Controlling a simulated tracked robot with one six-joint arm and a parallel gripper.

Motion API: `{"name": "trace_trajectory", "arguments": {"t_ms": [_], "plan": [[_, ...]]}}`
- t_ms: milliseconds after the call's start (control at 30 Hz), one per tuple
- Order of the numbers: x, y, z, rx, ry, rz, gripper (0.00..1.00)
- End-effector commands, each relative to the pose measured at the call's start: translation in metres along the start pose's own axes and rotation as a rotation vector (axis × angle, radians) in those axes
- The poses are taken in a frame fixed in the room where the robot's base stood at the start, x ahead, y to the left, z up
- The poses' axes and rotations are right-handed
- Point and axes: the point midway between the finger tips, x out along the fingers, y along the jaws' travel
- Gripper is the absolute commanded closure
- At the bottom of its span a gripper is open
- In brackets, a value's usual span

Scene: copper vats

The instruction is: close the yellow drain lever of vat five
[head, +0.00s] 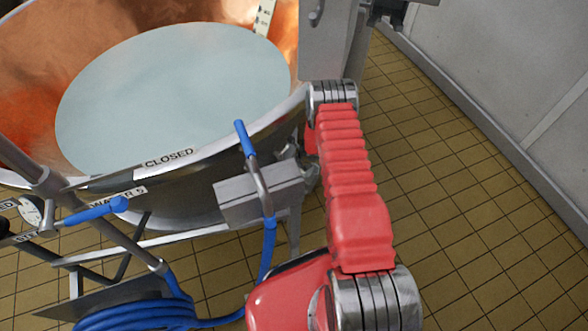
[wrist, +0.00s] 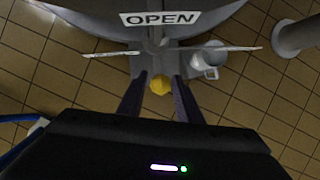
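In the wrist view, a small yellow piece (wrist: 160,84), which looks like the end of the drain lever, lies between the two dark fingers of my gripper (wrist: 159,80). Gaps show on both sides of it, so the fingers are open around or above it; I cannot tell the depth. A white OPEN label (wrist: 160,18) is on the grey metal just beyond. In the head view, the vat (head: 170,90) holds pale liquid and a CLOSED label (head: 169,158) is on its rim. The yellow lever and my gripper are hidden there.
A grey post (wrist: 296,37) stands at upper right in the wrist view. Tiled floor (head: 450,180) is clear to the right.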

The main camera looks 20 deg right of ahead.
Motion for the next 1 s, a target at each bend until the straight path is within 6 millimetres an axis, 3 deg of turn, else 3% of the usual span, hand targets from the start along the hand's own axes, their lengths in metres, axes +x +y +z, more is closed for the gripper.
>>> {"name": "trace_trajectory", "arguments": {"t_ms": [467, 900, 1000], "plan": [[0.0101, 0.0001, -0.0001, 0.0, 0.0, 0.0, 0.68], [0.0098, -0.0001, -0.0001, 0.0, 0.0, 0.0, 0.99], [0.0098, -0.0002, 0.0, 0.0, 0.0, 0.0, 1.0]]}}
